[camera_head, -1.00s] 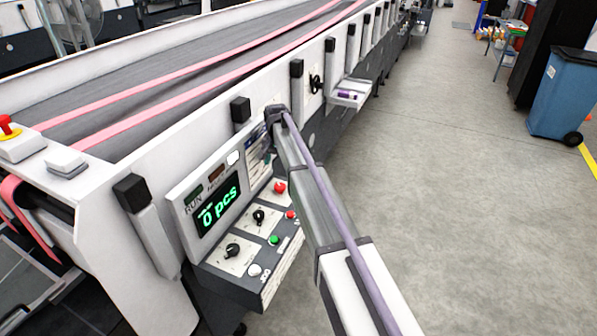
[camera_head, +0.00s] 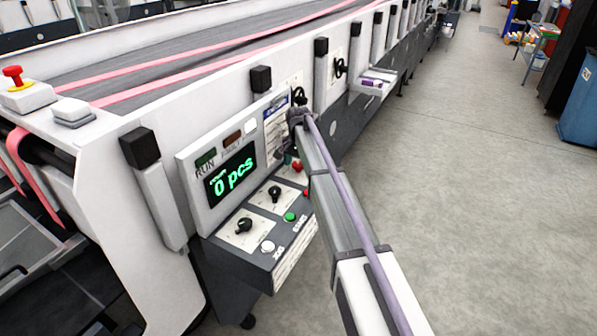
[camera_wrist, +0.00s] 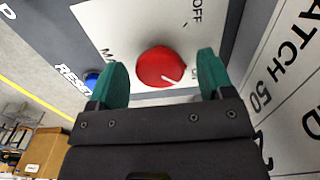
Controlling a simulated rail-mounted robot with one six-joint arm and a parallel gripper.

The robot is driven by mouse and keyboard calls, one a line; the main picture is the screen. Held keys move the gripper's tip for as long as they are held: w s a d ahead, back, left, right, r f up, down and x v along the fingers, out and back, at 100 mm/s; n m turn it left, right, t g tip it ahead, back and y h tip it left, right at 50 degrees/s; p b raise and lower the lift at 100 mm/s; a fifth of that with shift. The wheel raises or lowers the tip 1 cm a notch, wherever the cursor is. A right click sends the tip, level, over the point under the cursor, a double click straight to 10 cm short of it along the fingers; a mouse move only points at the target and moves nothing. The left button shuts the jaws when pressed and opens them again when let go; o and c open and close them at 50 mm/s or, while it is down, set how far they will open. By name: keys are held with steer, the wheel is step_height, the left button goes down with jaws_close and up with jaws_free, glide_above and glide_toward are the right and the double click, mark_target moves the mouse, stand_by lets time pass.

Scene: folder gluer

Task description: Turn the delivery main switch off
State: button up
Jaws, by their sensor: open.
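The main switch is a round red knob (camera_wrist: 161,66) on a white plate in the wrist view. Its white pointer line slants to the lower right, towards partly hidden lettering by the right finger. "OFF" is printed at the plate's upper right. My gripper (camera_wrist: 163,78) is open, with one green finger on each side of the knob and no clear contact. In the head view a red knob (camera_head: 297,166) shows beside my arm on the control panel (camera_head: 250,240).
A blue button (camera_wrist: 92,79) marked RESET lies left of the fingers. A white panel with "BATCH 50" (camera_wrist: 285,70) is close on the right. In the head view, black knobs (camera_head: 243,226), a green button (camera_head: 290,217) and a display reading "0 pcs" (camera_head: 232,177) are nearby.

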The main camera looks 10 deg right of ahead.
steer(key=shift+r, duration=0.1)
steer(key=c, duration=0.9)
steer(key=shift+n, duration=0.4)
steer(key=n, duration=0.3)
steer(key=shift+n, duration=0.4)
steer(key=n, duration=1.3)
steer(key=shift+n, duration=0.3)
